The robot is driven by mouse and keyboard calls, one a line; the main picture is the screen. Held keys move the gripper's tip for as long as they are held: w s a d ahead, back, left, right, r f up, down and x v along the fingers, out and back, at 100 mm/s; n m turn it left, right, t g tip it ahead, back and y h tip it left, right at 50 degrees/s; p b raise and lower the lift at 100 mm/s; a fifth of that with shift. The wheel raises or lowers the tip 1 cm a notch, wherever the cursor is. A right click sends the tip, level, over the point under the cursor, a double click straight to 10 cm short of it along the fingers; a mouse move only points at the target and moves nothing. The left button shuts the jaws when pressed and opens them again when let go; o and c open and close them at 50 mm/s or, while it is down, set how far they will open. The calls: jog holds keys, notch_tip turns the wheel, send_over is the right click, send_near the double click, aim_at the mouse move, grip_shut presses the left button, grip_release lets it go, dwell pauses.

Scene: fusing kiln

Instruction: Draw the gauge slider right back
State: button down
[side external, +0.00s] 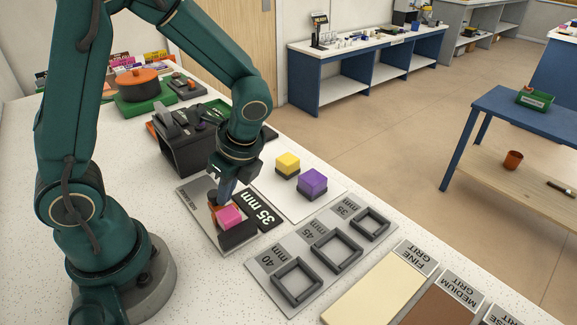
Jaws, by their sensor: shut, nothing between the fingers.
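The gauge is a grey plate (197,213) on the white worktop, with a black "35 mm" label (264,211) on its right. A pink block (229,217) sits in a dark open-topped holder (238,236) on it. Something orange shows just left of my fingers; I cannot tell whether it is the slider. My gripper (225,198) is shut and empty, pointing down right behind the pink block. The fingertips are partly hidden, so I cannot tell whether they touch the block or the slider.
A white sheet with a yellow block (288,163) and a purple block (312,183) lies right of my gripper. In front is a grey plate with frames marked 40, 45 and 35 mm (318,250). Grit boards (375,288) lie front right. A dark kiln-like box (182,150) stands behind.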

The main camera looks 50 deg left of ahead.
jog(key=shift+a, duration=2.45)
jog(key=shift+r, duration=0.1)
jog(key=v, duration=1)
jog(key=s+d+r+n+t+h, duration=0.2)
jog(key=s+d+n+t+h, duration=0.2)
jog(key=n, duration=1)
jog(key=s+d+t, duration=0.1)
jog(key=d+t, duration=0.2)
jog(key=shift+s+d+r, duration=0.15)
jog(key=shift+s+d, duration=0.05)
jog(key=shift+d, duration=0.05)
